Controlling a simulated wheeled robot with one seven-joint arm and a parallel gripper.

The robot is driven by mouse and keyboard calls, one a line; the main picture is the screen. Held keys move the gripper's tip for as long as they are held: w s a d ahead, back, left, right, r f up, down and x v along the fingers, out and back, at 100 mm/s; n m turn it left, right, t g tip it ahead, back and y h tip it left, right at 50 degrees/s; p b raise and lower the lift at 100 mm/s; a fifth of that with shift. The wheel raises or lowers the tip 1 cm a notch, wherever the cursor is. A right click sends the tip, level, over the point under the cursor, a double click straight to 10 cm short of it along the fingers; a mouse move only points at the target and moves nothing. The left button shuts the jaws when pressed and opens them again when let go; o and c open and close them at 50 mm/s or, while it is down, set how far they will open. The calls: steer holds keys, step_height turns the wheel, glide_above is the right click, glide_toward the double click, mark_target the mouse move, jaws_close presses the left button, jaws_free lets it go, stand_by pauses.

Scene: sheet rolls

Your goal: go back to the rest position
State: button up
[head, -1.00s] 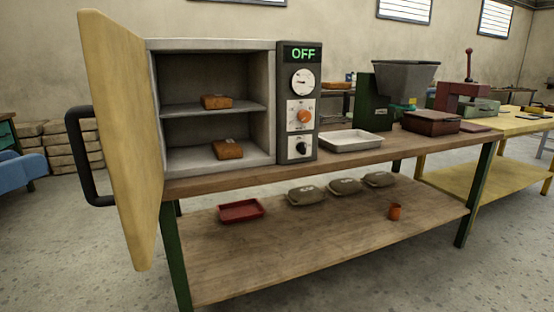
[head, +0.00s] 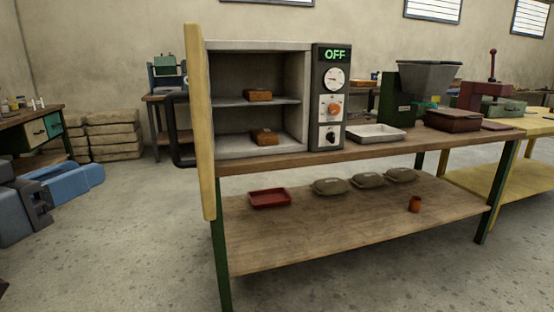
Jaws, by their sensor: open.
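My gripper is not in view. Blue and dark grey parts (head: 62,183), which seem to be links of my arm, show at the left edge of the head view. They are well apart from the bench and the oven. The oven (head: 225,146) stands on the bench with its yellowish door (head: 203,130) open, seen almost edge-on. One brown block (head: 257,95) lies on its upper shelf and another brown block (head: 264,137) on its floor. The oven display (head: 335,54) reads OFF.
The wooden bench (head: 350,151) carries a white tray (head: 376,133) and a hopper machine (head: 428,78). The floor (head: 130,240) left of the bench is clear.

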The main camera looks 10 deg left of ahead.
steer(key=w+d+f+n+g+y, duration=0.1)
steer(key=w+d+f+n, duration=0.1)
steer(key=d+f, duration=0.45)
steer(key=w+d+f+n+g+y, duration=0.15)
steer(key=d+f, duration=0.25)
steer(key=f, duration=0.6)
steer(key=w+d+f+n, duration=0.2)
steer(key=d+f, duration=0.3)
steer(key=f, duration=0.4)
steer(key=s+d+f+g+y, duration=0.1)
steer(key=s+d+f, duration=0.4)
steer(key=d, duration=0.5)
steer(key=s+d+f+g+y, duration=0.1)
steer(key=s+d+f, duration=0.3)
steer(key=d+f, duration=0.45)
steer(key=s+d+r+m, duration=0.1)
steer(key=s+d+r, duration=0.2)
steer(key=s+d, duration=0.7)
steer(key=s+d+r+m, duration=0.2)
steer(key=s+d+r, duration=0.2)
steer(key=s+d, duration=0.55)
steer(key=s+r+m+t+h, duration=0.2)
steer(key=s+r+h, duration=0.1)
steer(key=s+r, duration=0.4)
step_height(320, 180, up, 15)
steer(key=s+p, duration=0.1)
steer(key=p, duration=1.5)
steer(key=shift+d, duration=0.35)
